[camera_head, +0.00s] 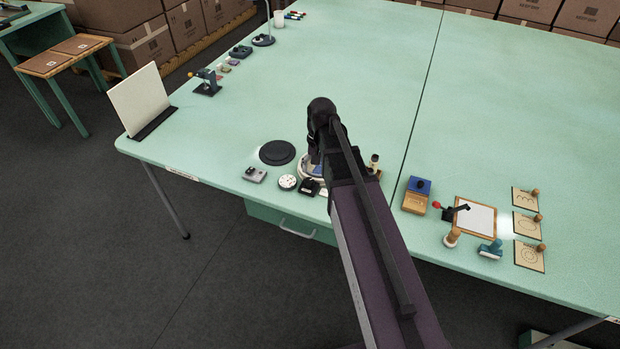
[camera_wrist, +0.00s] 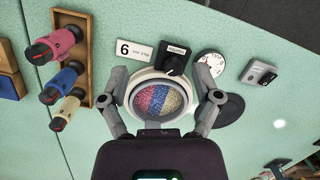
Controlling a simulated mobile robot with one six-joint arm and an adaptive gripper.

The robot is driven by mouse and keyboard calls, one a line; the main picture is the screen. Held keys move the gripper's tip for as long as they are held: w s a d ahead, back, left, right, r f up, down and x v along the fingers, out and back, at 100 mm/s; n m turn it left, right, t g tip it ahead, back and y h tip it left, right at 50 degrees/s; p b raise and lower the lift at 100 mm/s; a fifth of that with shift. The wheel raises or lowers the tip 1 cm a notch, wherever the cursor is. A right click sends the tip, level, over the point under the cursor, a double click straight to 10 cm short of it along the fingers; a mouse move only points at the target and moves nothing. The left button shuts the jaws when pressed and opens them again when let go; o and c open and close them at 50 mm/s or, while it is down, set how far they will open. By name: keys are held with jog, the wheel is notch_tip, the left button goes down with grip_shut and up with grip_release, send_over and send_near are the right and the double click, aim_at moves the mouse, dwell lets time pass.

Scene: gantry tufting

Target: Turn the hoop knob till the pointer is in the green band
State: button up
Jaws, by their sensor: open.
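The round hoop (camera_wrist: 160,98) with a pale rim and a red, blue and yellow tufted face lies in the middle of the wrist view. Behind it is a black knob (camera_wrist: 172,63) on a dark labelled base. Right of the knob is a round white dial (camera_wrist: 211,66) with a red mark; the pointer and green band cannot be made out. My gripper (camera_wrist: 160,85) is open, its fingers on either side of the hoop; I cannot tell whether they touch it. In the head view my arm partly hides the hoop (camera_head: 308,166); the knob (camera_head: 309,187) and dial (camera_head: 287,182) show.
A wooden tray (camera_wrist: 75,40) holds red, blue and tan-topped tools. A grey switch box (camera_wrist: 259,74) and black disc (camera_wrist: 230,108) are to the right.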

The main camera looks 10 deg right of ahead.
aim_at(309, 180)
jog(key=w+d+r+m+g+y, duration=0.1)
jog(key=w+d+m+g, duration=0.1)
jog(key=w, duration=0.8)
jog(key=shift+w+r+m, duration=0.25)
jog(key=shift+r+m, duration=0.05)
jog(key=shift+m, duration=0.4)
jog(key=shift+d+f, duration=0.1)
jog(key=b+x, duration=1.2)
jog(key=x, duration=0.1)
jog(key=shift+s+a+f, duration=0.1)
jog(key=shift+a+f, duration=0.15)
grip_shut()
